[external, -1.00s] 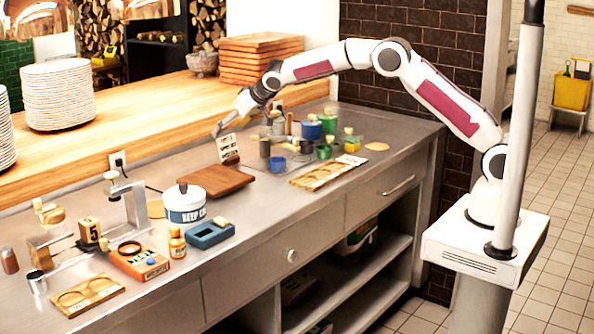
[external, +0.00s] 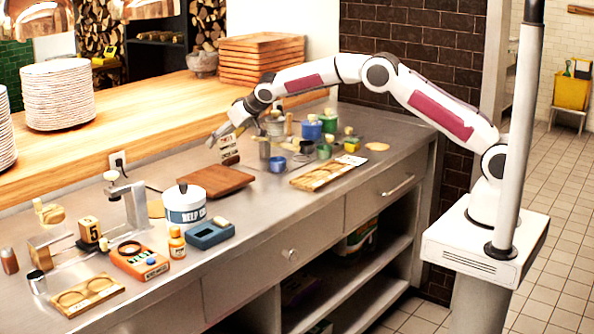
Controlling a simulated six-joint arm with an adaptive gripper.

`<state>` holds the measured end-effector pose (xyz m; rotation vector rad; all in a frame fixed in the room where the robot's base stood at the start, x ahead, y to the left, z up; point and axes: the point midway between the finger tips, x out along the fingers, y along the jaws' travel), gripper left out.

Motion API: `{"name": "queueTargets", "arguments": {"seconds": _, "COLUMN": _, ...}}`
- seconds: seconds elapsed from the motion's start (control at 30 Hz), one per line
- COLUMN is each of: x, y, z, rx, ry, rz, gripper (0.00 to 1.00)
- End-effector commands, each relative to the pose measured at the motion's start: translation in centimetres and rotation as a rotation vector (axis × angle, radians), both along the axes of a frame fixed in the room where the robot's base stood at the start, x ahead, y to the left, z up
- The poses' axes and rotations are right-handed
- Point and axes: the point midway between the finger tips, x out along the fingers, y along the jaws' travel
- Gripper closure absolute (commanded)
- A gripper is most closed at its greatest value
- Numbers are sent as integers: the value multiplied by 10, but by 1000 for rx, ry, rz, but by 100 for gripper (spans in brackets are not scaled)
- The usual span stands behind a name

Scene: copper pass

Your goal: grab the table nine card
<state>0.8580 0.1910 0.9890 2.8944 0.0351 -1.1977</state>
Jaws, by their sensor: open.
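A small upright card (external: 229,157), dark with pale markings, stands at the back of the counter behind a brown wooden board (external: 213,180). Its print is too small to read, so I cannot tell whether it says nine. My gripper (external: 224,139) is open at the card's top, and its fingers hide part of the upper edge. I cannot tell whether the fingers touch it. A dark and yellow block marked 5 (external: 90,230) stands at the front left of the counter.
A white tub (external: 186,208) stands in front of the board. Several cups and jars, including a blue pot (external: 311,129), crowd the counter to the right of my gripper. A wooden tray (external: 328,173) lies nearer the edge. The raised wooden ledge (external: 150,117) runs behind.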

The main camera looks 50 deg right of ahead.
Motion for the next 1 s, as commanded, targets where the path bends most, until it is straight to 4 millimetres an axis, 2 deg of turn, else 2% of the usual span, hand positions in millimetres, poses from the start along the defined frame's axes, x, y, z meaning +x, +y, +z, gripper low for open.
{"name": "queueTargets", "arguments": {"seconds": 0.4, "x": 0, "y": 0, "z": 0, "rx": 0, "ry": 0, "rz": 0, "gripper": 22}}
{"name": "queueTargets", "arguments": {"seconds": 0.43, "x": 0, "y": 0, "z": 0, "rx": 0, "ry": 0, "rz": 0, "gripper": 27}}
{"name": "queueTargets", "arguments": {"seconds": 0.57, "x": 0, "y": 0, "z": 0, "rx": 0, "ry": 0, "rz": 0, "gripper": 60}}
{"name": "queueTargets", "arguments": {"seconds": 1.0, "x": 0, "y": 0, "z": 3, "rx": 1, "ry": -1, "rz": -1, "gripper": 60}}
